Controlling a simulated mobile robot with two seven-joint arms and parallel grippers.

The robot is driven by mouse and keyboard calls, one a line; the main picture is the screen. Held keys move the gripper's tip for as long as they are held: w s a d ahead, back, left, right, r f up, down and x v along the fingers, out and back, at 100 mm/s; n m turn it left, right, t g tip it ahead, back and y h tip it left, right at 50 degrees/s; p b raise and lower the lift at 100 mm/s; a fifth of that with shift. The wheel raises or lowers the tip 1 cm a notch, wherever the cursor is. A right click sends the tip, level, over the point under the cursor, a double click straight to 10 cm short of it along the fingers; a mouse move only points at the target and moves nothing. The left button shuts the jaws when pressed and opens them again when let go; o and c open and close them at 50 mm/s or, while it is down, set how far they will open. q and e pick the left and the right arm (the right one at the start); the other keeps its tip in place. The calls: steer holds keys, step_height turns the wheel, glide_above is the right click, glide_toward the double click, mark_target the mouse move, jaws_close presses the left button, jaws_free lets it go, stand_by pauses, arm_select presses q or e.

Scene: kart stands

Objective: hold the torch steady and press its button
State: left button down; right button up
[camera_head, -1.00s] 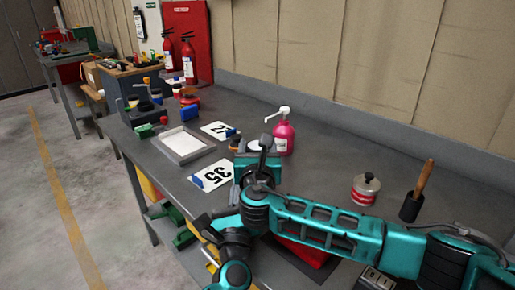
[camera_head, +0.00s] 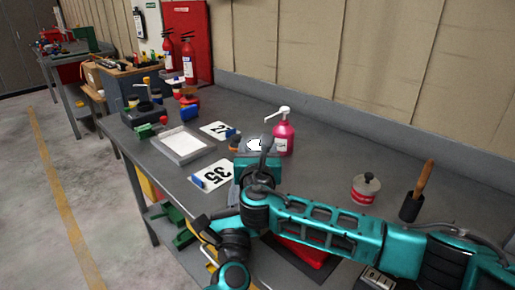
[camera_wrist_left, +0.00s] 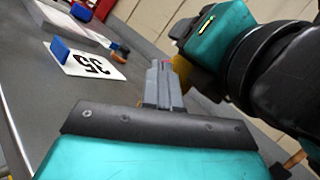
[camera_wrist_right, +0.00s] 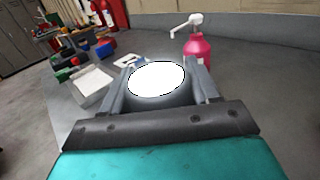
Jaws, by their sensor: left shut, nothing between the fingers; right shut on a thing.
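My right gripper (camera_wrist_right: 158,92) is shut on the torch (camera_wrist_right: 124,94), with one finger on each side of it. The torch's round face shows bright white with a glow in the right wrist view; its bright top also shows in the head view (camera_head: 254,143). My left gripper (camera_wrist_left: 164,72) is shut and empty. Its fingertips are close to a yellow part beside my right gripper in the left wrist view, and I cannot tell whether they touch it. The button is not clearly visible. In the head view the left fingers are hard to make out.
A pink pump bottle (camera_head: 283,138) stands just behind the torch. Number cards (camera_head: 214,176) and a grey tray (camera_head: 181,157) lie to the left. The bench's middle back is clear.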

arm_select(q)
steer(key=shift+s+a, duration=0.15)
steer(key=shift+s+a, duration=2.05)
arm_select(e)
steer(key=o, duration=1.3)
